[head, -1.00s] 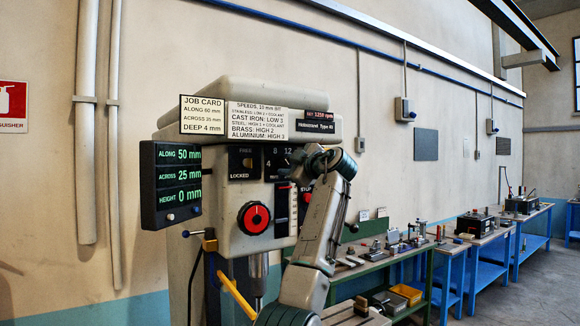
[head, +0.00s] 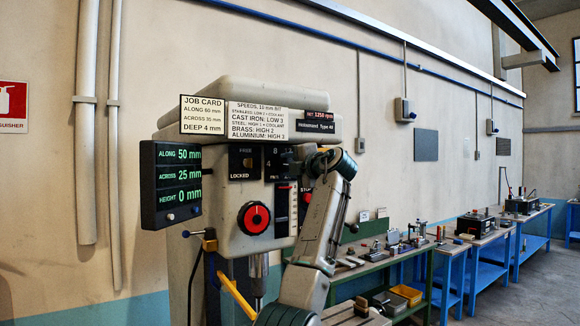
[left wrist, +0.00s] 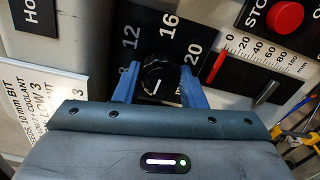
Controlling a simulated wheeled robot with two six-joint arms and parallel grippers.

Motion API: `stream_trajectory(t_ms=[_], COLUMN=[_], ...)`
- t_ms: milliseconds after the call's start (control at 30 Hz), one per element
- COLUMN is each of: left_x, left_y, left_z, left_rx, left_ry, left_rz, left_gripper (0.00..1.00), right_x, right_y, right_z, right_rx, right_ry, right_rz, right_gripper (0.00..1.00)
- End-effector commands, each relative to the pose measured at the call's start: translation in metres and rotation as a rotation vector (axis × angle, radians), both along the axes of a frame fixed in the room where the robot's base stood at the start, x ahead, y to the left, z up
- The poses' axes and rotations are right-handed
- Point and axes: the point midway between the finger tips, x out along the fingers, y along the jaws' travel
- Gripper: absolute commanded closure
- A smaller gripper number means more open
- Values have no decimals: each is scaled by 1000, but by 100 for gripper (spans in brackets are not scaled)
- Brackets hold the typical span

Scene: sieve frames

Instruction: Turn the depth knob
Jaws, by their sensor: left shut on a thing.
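The black depth knob (left wrist: 158,76) sits on a black dial panel (left wrist: 172,28) with white numbers, 12, 16 and 20 among them. A white mark shows on the knob's lower side in the left wrist view. My left gripper (left wrist: 160,88) has its two blue fingers shut on the knob, one on each side. In the head view my left gripper (head: 298,160) is at the machine's front panel and hides the knob and part of the dial. The job card (head: 203,115) reads ALONG 60 mm, ACROSS 35 mm, DEEP 4 mm. My right gripper is not in view.
The readout (head: 172,185) shows ALONG 50, ACROSS 25, HEIGHT 0 mm. A red-and-black knob (head: 254,217) is lower left of my gripper. A red stop button (left wrist: 285,15) and a depth scale (left wrist: 262,62) are close to the dial. Benches stand at the right.

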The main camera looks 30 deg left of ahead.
Motion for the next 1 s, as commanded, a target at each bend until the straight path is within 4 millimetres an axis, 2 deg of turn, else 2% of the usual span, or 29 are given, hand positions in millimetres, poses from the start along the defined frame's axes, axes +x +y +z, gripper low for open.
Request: stream_trajectory(t_ms=[300,733,767,867,1000], left_x=[1,1,1,1,1], left_y=[-1,0,0,0,0], left_z=[-3,-3,-3,-2,-1], left_rx=[-35,-39,-39,-38,-37], left_ry=[-74,-83,-83,-84,-84], left_rz=[-1,0,0,-1,0], left_gripper=[86,86,61,42,41], right_x=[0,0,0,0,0], right_y=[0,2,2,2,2], right_z=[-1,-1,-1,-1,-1], right_rx=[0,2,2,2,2], right_ry=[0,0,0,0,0], right_rz=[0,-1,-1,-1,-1], right_gripper=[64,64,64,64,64])
